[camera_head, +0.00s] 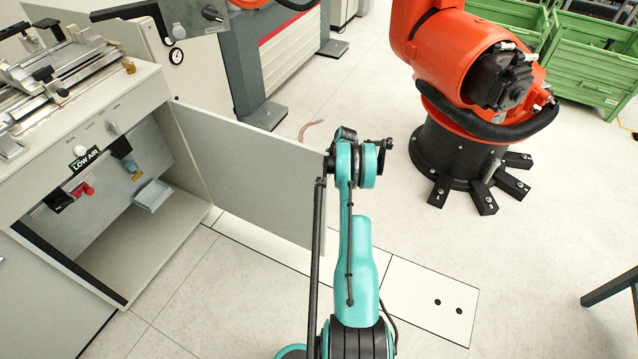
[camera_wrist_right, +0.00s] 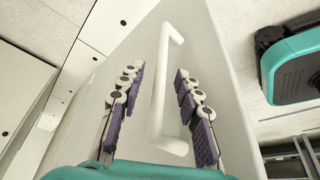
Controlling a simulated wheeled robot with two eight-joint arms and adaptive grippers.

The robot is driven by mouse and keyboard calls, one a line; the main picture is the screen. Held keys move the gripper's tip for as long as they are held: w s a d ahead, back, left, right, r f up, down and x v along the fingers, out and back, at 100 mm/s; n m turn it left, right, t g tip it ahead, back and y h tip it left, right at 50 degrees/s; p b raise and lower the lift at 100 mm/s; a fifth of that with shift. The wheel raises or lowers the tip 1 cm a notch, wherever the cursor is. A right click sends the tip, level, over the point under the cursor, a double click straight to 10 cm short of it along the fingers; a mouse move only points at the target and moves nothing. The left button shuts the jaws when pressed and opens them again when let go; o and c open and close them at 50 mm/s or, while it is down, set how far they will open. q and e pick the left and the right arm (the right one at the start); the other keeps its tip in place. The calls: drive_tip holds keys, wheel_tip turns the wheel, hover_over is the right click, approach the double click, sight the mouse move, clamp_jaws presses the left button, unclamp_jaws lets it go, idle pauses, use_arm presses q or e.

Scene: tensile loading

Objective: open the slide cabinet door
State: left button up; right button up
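The cabinet door (camera_head: 245,165) is a pale grey panel, swung wide open from the right side of the cabinet (camera_head: 165,235), exposing the interior. In the right wrist view, the door panel (camera_wrist_right: 225,70) carries a white bar handle (camera_wrist_right: 158,95). My right gripper (camera_wrist_right: 157,78) is open, with a purple-padded finger on each side of the handle and visible gaps between. In the head view my teal right arm reaches the door's outer edge; its fingers are hidden there. My left gripper is not in view.
Inside the cabinet are a red knob (camera_head: 84,189) and a small grey tray (camera_head: 152,195). An orange robot arm on a black base (camera_head: 445,155) stands at right, with green crates (camera_head: 590,70) behind. The floor below the door is clear.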

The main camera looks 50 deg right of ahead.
drive_tip(key=v, duration=1.2)
